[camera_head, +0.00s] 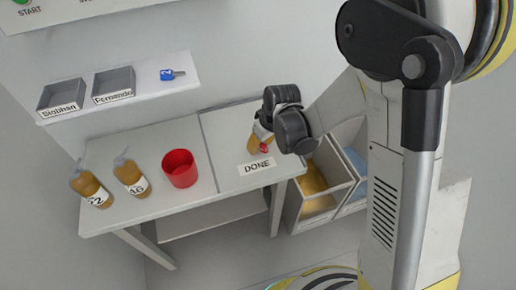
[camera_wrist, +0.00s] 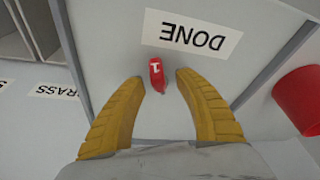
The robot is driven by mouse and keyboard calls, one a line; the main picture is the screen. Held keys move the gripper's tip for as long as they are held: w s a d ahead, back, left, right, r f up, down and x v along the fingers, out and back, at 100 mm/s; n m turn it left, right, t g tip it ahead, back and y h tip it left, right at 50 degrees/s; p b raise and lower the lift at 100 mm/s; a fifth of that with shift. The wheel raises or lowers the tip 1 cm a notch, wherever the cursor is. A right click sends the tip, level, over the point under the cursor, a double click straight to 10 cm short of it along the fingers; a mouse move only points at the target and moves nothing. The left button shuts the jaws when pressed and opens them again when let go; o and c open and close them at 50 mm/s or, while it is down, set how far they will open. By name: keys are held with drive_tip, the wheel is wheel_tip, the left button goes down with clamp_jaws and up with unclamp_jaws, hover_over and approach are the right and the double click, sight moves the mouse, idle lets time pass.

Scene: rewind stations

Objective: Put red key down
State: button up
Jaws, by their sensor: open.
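In the head view my gripper (camera_head: 262,146) reaches down over the DONE section, and the red key (camera_head: 264,149) shows as a small red patch by the fingers.
A red cup (camera_head: 180,169) and two numbered bottles (camera_head: 130,176) stand left on the table. A wall shelf (camera_head: 140,101) holds two named trays and a blue key (camera_head: 171,74). Bins (camera_head: 322,203) stand right of the table.

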clamp_jaws()
drive_tip(key=shift+r, duration=0.15)
